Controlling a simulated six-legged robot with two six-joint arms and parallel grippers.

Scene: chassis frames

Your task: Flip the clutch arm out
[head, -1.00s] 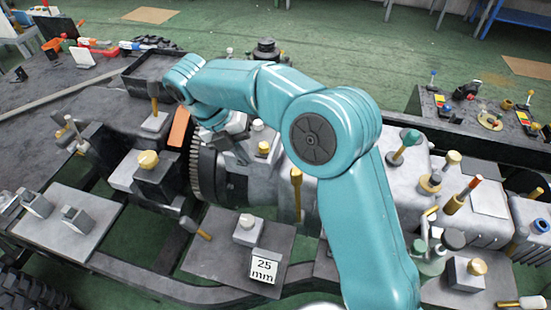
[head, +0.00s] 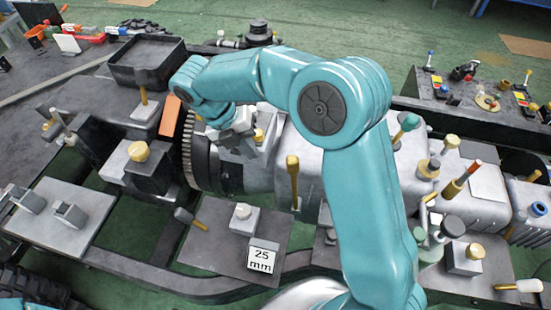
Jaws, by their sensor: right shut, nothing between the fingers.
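A grey housing (head: 262,178) lies behind a dark toothed flywheel (head: 188,152) in the middle of the head view. An upright lever with a brass-coloured handle (head: 292,168) stands at the right side of this housing; I cannot tell for sure whether it is the clutch arm. My right gripper (head: 246,148) is shut and empty, above the housing between the flywheel and the lever. It is apart from the lever. A small brass knob (head: 259,136) shows just right of the gripper. My arm hides part of the housing's far side. My left gripper is not in view.
A brass-knobbed block (head: 139,155) and an orange piece (head: 169,117) are left of the flywheel. A dark tray (head: 146,66) is behind. Grey casings (head: 470,190) stand right.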

